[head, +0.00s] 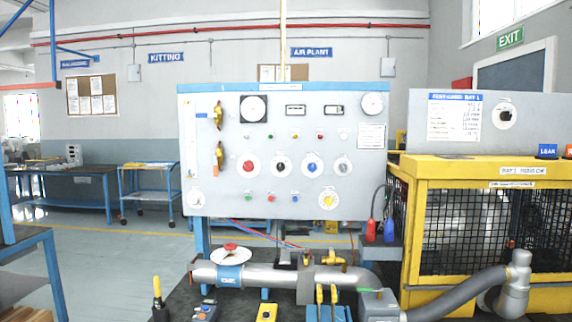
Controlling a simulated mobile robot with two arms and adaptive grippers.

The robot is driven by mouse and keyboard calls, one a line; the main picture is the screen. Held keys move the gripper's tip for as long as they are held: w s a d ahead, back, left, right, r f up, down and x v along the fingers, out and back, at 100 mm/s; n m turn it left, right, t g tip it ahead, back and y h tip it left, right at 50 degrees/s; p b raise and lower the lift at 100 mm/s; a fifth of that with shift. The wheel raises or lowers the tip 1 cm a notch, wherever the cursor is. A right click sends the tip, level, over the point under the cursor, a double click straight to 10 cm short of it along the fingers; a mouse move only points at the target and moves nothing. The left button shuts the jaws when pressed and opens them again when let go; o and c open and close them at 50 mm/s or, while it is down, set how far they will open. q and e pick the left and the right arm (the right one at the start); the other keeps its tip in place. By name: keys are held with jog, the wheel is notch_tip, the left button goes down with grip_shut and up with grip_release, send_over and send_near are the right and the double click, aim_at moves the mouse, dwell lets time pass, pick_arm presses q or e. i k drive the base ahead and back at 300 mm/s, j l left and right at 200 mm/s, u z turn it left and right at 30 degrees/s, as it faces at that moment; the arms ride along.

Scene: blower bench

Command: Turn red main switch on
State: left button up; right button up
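A grey control panel (290,205) with a blue top edge stands upright in the middle of the head view. A red rotary knob (249,166) on a round white plate sits left of centre in its row of knobs, and looks like the red main switch. The direction its handle points is too small to tell. A black knob (281,166), a blue knob (312,166) and a grey knob (342,167) are to its right. Neither of my grippers shows in the head view, and nothing covers the red knob.
Below the panel runs a grey pipe (262,276) with a red-handled valve (230,247) and brass fittings. A yellow mesh-sided cage (487,172) stands at right. Small boxes, including a yellow one (267,312), sit at the front. The space before the panel face looks clear.

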aim_at(248, 166)
jog(key=i+l, duration=0.15)
jog(key=i, duration=0.4)
jog(key=i+l+z, duration=0.15)
jog(key=i, duration=0.45)
